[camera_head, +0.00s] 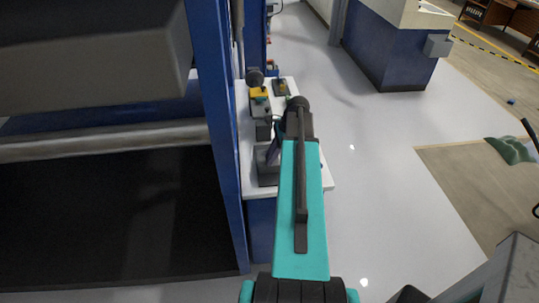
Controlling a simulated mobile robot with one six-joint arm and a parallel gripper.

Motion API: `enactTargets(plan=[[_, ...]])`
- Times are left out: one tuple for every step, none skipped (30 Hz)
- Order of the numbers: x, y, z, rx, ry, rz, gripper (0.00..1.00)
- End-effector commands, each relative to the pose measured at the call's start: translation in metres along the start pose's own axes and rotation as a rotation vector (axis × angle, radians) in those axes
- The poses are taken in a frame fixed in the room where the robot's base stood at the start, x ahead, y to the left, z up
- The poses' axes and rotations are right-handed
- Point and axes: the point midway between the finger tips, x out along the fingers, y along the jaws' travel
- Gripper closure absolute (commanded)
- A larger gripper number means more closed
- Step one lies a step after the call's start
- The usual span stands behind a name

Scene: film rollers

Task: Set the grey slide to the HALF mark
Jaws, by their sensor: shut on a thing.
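My gripper (274,150) is at the end of my teal arm, low over the right side of a white-topped bench. My arm hides much of it. It is shut at a grey block-like unit (267,172) near the bench's front, where the grey slide seems to be. The slide itself is too small and covered to make out clearly. The HALF mark cannot be read in this view.
Yellow-topped units (259,93) with dark knobs stand farther back on the white bench (243,150). A blue post (215,120) of a large machine stands close at left. Open pale floor (375,180) lies to the right.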

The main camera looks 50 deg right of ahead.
Motion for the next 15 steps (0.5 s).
enactTargets(plan=[[-0.0005,0.0004,-0.0005,0.001,0.001,0.002,1.0],[-0.0005,0.0003,-0.0005,0.001,0.001,0.002,1.0],[-0.0005,0.0003,-0.0006,0.001,0.001,0.002,1.0],[-0.0005,0.0003,-0.0006,0.001,0.001,0.002,1.0],[-0.0005,0.0002,-0.0006,0.001,0.001,0.002,1.0],[-0.0005,0.0002,-0.0006,0.001,0.001,0.002,0.78],[-0.0005,0.0002,-0.0006,0.001,0.001,0.002,0.73],[-0.0005,0.0001,-0.0006,0.001,0.001,0.002,0.73],[-0.0005,0.0001,-0.0005,0.001,0.001,0.001,0.73],[-0.0005,0.0,-0.0005,0.001,0.001,0.001,0.73],[-0.0004,0.0,-0.0005,0.001,0.001,0.001,0.73],[-0.0004,-0.0001,-0.0004,0.001,0.001,0.001,0.73],[-0.0003,-0.0001,-0.0004,0.001,0.001,0.001,0.73],[-0.0003,-0.0002,-0.0004,0.001,0.001,0.001,0.73],[-0.0003,-0.0002,-0.0004,0.001,0.0,0.001,0.73]])
